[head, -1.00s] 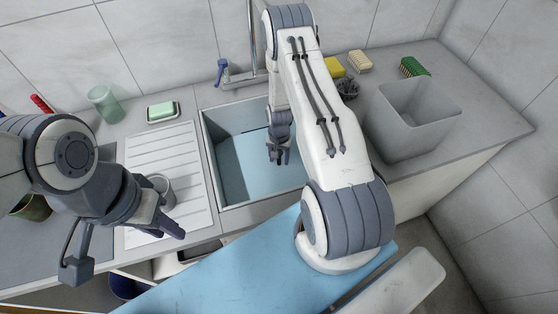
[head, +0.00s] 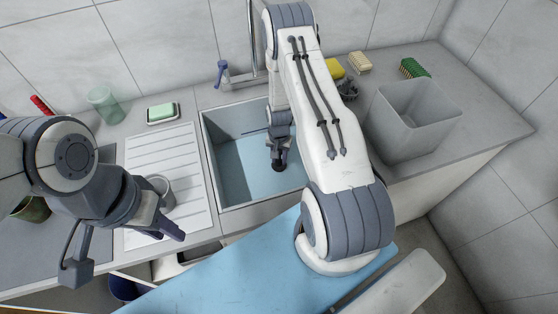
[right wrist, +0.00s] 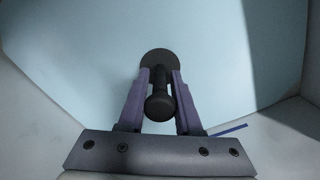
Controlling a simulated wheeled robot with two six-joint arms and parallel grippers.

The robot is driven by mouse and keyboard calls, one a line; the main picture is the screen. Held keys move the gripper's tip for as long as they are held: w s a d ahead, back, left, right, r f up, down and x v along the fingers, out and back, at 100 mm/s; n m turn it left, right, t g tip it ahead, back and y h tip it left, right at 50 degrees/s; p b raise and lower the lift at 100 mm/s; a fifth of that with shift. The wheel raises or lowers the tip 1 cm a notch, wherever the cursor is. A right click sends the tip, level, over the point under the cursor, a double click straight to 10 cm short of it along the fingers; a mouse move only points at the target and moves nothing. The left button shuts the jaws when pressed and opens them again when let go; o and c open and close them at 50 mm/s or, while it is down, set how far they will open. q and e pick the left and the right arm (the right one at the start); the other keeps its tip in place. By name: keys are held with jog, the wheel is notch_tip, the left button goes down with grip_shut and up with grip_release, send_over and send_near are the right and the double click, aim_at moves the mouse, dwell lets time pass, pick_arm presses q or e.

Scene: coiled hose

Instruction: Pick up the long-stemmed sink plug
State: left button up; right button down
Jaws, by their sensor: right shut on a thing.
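The sink plug is black, with a round disc and a stem ending in a knob. In the right wrist view the plug (right wrist: 159,106) stands between my purple fingers, its disc at the far end. My right gripper (right wrist: 160,92) is shut on the stem. In the head view the right gripper (head: 279,153) is inside the sink basin, with the plug's dark disc (head: 278,168) just below the fingertips. I cannot tell whether the disc touches the basin floor. My left gripper (head: 176,216) is open and empty over the drainboard, close to a grey mug.
The sink (head: 232,170) has walls on all sides, and a tap (head: 222,72) stands behind it. The grey mug (head: 161,190) is on the drainboard (head: 178,150). A grey bin (head: 412,125), a yellow sponge (head: 334,69) and brushes are to the right. A glass (head: 106,104) and soap dish (head: 163,113) are to the left.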

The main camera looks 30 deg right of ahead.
notch_tip(320, 180, up, 3)
jog(key=shift+w+f+b, duration=0.1)
jog(key=shift+b, duration=0.35)
jog(key=s+d+r+b, duration=0.2)
jog(key=s+d+r, duration=0.5)
jog(key=s+d, duration=0.1)
jog(key=shift+s, duration=0.35)
